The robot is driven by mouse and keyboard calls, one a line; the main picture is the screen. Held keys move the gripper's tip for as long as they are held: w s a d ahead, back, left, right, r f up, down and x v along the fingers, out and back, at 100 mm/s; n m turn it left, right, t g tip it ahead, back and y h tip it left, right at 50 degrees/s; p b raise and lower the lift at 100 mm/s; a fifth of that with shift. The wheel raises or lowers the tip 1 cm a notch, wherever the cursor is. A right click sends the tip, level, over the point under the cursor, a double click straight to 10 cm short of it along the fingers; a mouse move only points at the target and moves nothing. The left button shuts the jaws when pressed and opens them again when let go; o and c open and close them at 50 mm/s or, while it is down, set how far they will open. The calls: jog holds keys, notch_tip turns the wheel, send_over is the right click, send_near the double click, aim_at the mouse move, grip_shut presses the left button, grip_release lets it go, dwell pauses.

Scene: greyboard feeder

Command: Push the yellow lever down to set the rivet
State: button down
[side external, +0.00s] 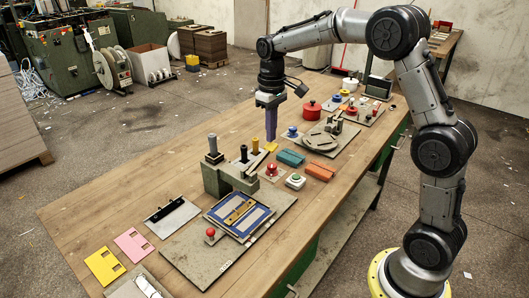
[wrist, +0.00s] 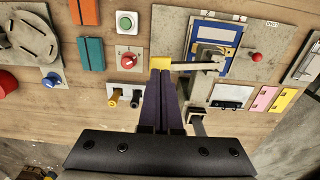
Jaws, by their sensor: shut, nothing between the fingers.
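The yellow lever end (side external: 271,147) is right under my gripper (side external: 270,138), whose purple fingers are shut and empty, pointing down. In the wrist view the yellow end (wrist: 160,62) lies just past my fingertips (wrist: 160,73); whether they touch it I cannot tell. A pale lever arm (wrist: 190,66) runs from it to the grey-green press (side external: 228,176), and in the side view it slopes up toward the yellow end. A blue-framed board with a golden strip (side external: 239,212) lies at the press. The rivet cannot be made out.
A black post and a yellow post (side external: 255,145) stand close beside the lever. A red knob (side external: 273,170), a green button (side external: 295,181) and teal and orange blocks (side external: 321,171) are nearby. A red pot (side external: 312,109) stands behind.

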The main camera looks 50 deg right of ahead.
aim_at(271, 145)
jog(key=shift+f, duration=0.15)
jog(key=shift+f, duration=3.2)
jog(key=shift+r, duration=5.1)
